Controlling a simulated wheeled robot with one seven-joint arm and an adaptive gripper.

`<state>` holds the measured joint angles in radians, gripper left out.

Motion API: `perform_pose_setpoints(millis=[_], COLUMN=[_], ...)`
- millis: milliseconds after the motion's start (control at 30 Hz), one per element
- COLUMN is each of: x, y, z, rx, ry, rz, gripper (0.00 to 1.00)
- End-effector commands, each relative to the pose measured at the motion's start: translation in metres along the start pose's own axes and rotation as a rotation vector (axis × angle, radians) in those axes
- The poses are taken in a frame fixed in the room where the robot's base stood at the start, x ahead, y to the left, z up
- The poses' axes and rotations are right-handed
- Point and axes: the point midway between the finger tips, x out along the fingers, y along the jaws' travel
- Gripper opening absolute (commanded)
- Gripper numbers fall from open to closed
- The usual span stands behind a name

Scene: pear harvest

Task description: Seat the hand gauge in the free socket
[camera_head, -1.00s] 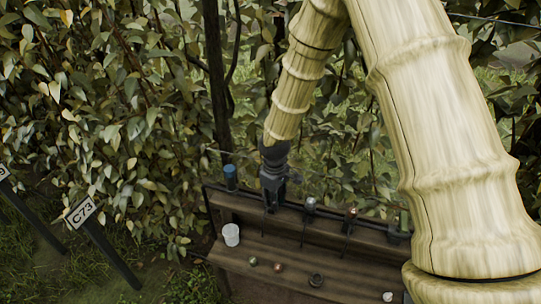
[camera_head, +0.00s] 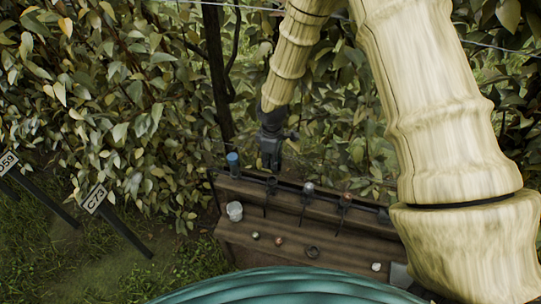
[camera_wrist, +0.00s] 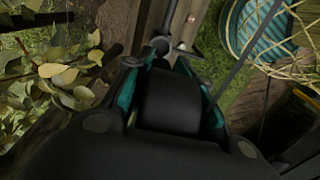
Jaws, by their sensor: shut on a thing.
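My gripper (camera_head: 271,165) is dark and points down above the left part of the wooden rack (camera_head: 325,255). In the wrist view my gripper (camera_wrist: 160,62) has its teal-edged fingers closed around a dark thing, which I take to be the hand gauge; its shape is mostly hidden. A grey piece (camera_wrist: 161,46) shows at the fingertips, but I cannot tell whether it is held or stands beyond. In the head view a grey-headed tool (camera_head: 271,183) sits just below the gripper. I cannot make out which socket is free.
Along the rack's back stand a blue cylinder (camera_head: 233,163), a pale-headed tool (camera_head: 308,188) and a reddish-headed tool (camera_head: 345,199). A white cup (camera_head: 235,211), a dark ring (camera_head: 312,252) and small round pieces lie in front. Leafy branches crowd behind.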

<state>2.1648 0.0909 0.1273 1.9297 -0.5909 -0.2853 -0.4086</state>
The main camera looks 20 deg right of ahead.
Motion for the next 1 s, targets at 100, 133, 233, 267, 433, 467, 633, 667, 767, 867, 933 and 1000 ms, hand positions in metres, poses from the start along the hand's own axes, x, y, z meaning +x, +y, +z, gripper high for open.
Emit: perform_pose_setpoints(millis=[100, 133, 233, 267, 433, 467, 633, 667, 767, 867, 933, 1000], x=[0.005, 0.007, 0.012, 0.014, 0.027, 0.029, 0.042, 0.044, 0.051, 0.058, 0.061, 0.064], y=[0.0, 0.0, 0.0, 0.0, 0.0, 0.0, 0.0, -0.001, -0.001, -0.001, -0.001, -0.001], z=[0.002, 0.002, 0.002, 0.002, 0.001, 0.0, -0.001, -0.001, -0.001, -0.001, -0.001, -0.001], rx=[0.002, 0.003, 0.003, 0.003, 0.001, 0.001, 0.0, -0.001, -0.001, -0.001, -0.001, -0.001], ry=[0.0, 0.0, 0.0, 0.0, 0.0, 0.0, 0.0, 0.0, 0.0, -0.001, -0.001, -0.001], rz=[0.0, 0.0, 0.0, 0.0, 0.0, 0.0, 0.001, 0.001, 0.0, 0.0, 0.0, 0.0], gripper=[0.0, 0.0, 0.0, 0.0, 0.0, 0.0, 0.0, 0.0, 0.0, 0.0, 0.0, 0.0])
